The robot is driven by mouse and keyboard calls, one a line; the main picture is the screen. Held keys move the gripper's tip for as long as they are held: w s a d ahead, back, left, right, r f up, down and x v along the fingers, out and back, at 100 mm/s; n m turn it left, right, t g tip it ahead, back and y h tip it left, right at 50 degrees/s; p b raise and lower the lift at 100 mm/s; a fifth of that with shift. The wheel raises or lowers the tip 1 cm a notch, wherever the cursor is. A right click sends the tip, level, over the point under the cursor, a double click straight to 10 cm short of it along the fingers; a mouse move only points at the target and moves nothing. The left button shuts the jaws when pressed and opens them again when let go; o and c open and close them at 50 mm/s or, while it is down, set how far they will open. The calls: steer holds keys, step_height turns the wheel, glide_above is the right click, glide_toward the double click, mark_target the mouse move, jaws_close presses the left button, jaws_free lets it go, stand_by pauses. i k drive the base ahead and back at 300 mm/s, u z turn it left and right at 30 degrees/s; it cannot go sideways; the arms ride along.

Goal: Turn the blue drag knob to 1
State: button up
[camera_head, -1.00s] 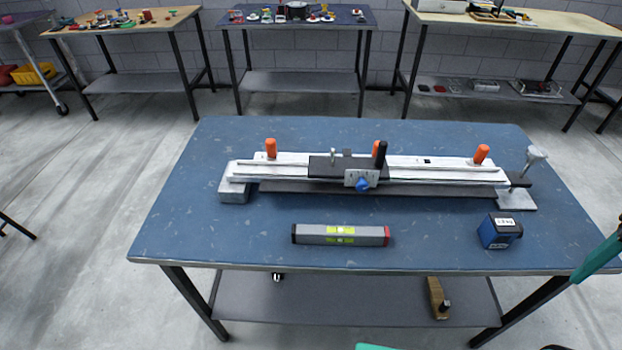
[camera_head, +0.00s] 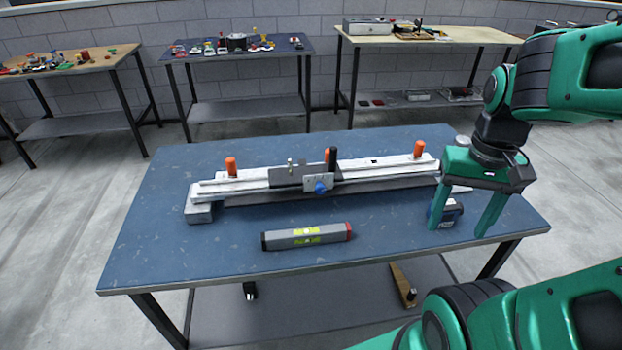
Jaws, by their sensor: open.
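The blue drag knob (camera_head: 320,187) sits on the front of a small metal plate on the sliding carriage (camera_head: 288,178) of a long rail device. The device (camera_head: 400,174) lies across the blue table, with orange handles on top and a black lever beside the carriage. Any numbers on the knob are too small to read. My gripper (camera_head: 456,229) is at the right, fingers pointing down, spread apart with no thing held. It is well to the right of the knob, over the table's right part. It partly hides a dark blue box and the device's right end.
A grey spirit level (camera_head: 306,236) lies in front of the device. The dark blue box (camera_head: 447,213) stands just behind and between my gripper's fingers in the picture. The blue table's (camera_head: 180,262) front left is clear. Other tables stand along the back wall.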

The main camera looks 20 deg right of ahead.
mark_target(320, 189)
steer(key=z, duration=0.5)
steer(key=k, duration=1.45)
steer(key=u, duration=0.7)
steer(key=i, duration=1)
